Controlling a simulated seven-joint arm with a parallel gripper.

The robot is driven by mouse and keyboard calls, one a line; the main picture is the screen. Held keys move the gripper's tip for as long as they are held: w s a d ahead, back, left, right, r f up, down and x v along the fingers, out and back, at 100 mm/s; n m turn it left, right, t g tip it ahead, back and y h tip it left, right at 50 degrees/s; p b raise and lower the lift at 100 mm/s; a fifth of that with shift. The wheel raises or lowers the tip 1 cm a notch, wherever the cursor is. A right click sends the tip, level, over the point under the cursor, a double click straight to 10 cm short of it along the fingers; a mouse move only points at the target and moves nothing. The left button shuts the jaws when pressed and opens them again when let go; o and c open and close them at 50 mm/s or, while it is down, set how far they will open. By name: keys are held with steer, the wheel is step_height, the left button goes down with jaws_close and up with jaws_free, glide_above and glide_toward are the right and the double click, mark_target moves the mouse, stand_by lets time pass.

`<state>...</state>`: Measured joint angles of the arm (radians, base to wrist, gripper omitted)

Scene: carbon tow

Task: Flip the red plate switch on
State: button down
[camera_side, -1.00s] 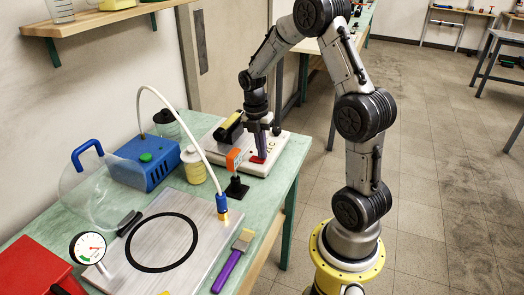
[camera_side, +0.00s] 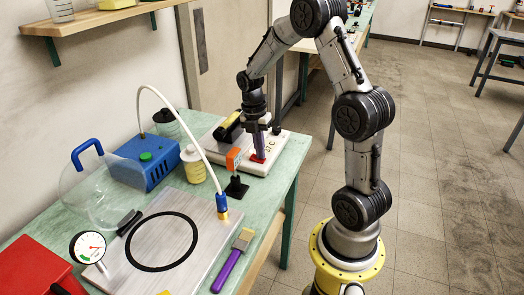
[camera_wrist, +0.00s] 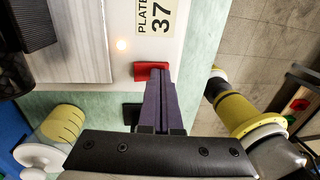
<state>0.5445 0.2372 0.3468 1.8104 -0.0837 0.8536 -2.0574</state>
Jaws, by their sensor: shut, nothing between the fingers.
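The red plate switch (camera_side: 256,158) sits at the near edge of the white hot plate unit (camera_side: 252,167). The switch's tilt is hard to make out.
A white hose with a blue end (camera_side: 222,203) arches over the bench. A blue box (camera_side: 147,160) and metal plate (camera_side: 135,262) lie nearer the left.

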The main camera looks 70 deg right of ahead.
steer(key=shift+w+r, duration=0.15)
steer(key=shift+w, duration=0.2)
steer(key=shift+r, duration=0.25)
step_height(320, 180, up, 14)
steer(key=s, duration=0.1)
steer(key=shift+s+f, duration=0.25)
steer(key=shift+s, duration=0.1)
